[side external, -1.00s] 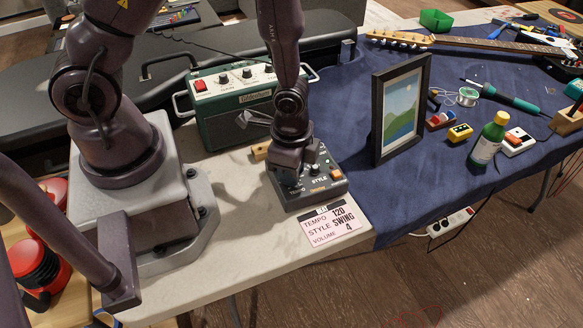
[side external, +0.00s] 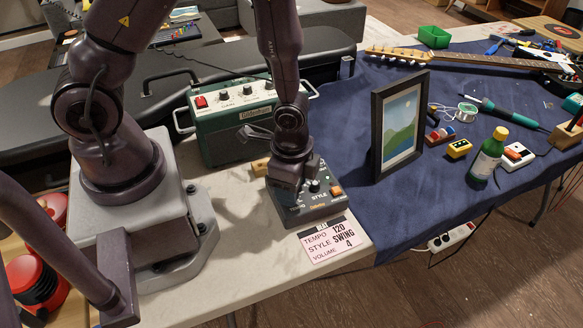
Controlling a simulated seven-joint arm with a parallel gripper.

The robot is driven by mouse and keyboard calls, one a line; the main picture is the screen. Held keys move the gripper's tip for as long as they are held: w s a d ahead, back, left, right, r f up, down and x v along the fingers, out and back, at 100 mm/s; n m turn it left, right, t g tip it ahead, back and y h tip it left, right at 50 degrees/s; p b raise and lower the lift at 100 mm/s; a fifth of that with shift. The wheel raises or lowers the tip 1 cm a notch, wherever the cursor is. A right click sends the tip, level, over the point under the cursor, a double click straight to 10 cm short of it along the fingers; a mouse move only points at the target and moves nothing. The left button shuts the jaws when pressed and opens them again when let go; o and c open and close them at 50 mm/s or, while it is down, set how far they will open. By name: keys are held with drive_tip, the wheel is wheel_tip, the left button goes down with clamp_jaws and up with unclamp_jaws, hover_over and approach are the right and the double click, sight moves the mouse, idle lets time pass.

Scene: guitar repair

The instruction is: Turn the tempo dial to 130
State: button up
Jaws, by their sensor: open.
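A dark grey pedal box (side external: 311,212) with dials and an orange button stands near the front edge of the pale table. The word STYLE shows beside a dial (side external: 315,186) on its right part. My gripper (side external: 286,194) points down over the left part of the box, with its jaws open. It hides that part, so the tempo dial and its setting cannot be seen. Contact between fingers and dial cannot be told. A pink card (side external: 330,241) in front of the box reads TEMPO 120, STYLE SWING, VOLUME 4.
A green amplifier (side external: 225,136) stands behind the box, with a small wooden block (side external: 261,167) between them. A black picture frame (side external: 400,125) stands close to the right on a blue cloth (side external: 425,205). A green bottle (side external: 487,155) and a guitar (side external: 470,58) are farther right.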

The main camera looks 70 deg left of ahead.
wheel_tip(320, 180, up, 13)
drive_tip(key=shift+f, duration=0.15)
drive_tip(key=shift+s, duration=0.1)
idle(0.4)
drive_tip(key=s+a+r+n+t, duration=0.2)
drive_tip(key=s+r+n, duration=0.1)
drive_tip(key=r, duration=0.6)
drive_tip(key=s+a+r+n+t, duration=0.2)
drive_tip(key=r+n, duration=0.3)
drive_tip(key=r, duration=0.4)
drive_tip(key=shift+s+n+t, duration=0.4)
drive_tip(key=shift+s+t, duration=0.4)
